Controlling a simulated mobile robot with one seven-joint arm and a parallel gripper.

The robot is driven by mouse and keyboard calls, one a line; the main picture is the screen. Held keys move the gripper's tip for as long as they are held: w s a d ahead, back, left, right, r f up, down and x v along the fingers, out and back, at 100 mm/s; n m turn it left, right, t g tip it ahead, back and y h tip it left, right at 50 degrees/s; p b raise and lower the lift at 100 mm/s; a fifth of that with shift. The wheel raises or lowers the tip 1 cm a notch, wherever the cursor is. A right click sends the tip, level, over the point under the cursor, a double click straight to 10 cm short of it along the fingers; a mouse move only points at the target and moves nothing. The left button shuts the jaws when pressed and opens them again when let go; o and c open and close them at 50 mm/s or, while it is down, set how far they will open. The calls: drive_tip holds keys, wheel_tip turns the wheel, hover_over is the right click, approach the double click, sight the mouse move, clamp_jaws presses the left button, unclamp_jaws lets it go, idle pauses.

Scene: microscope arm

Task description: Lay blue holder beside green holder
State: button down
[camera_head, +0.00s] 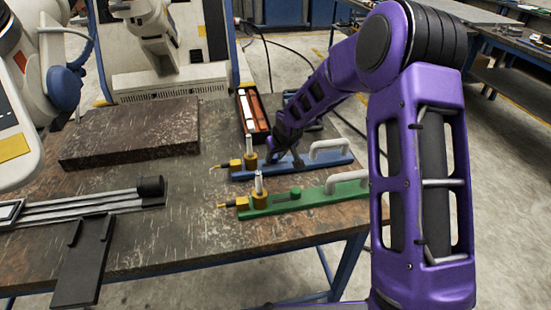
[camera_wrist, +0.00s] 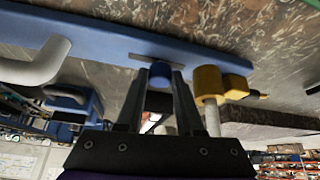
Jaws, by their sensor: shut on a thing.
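The blue holder (camera_head: 325,161) is a long bar with a grey handle and a brass fitting with an upright pin. It lies on or just above the table, behind the green holder and roughly parallel to it; I cannot tell whether it touches the table. The green holder (camera_head: 315,199) has the same form, with a green knob in its middle. My gripper (camera_head: 278,153) points down at the middle of the blue holder. In the wrist view my gripper (camera_wrist: 159,78) is shut on the blue knob of the blue holder (camera_wrist: 100,36), between handle and brass fitting.
A narrow strip of worn table (camera_head: 185,215) separates the holders. A dark stone slab (camera_head: 130,130) lies to the left, and a black tray with red and white pieces (camera_head: 252,115) stands behind. Black rails (camera_head: 90,205) lie at front left. The table's front edge is near the green holder.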

drive_tip(key=shift+f, duration=0.2)
drive_tip(key=c, duration=0.5)
unclamp_jaws()
drive_tip(key=shift+c, duration=0.2)
drive_tip(key=p+v, duration=0.2)
drive_tip(key=v, duration=1)
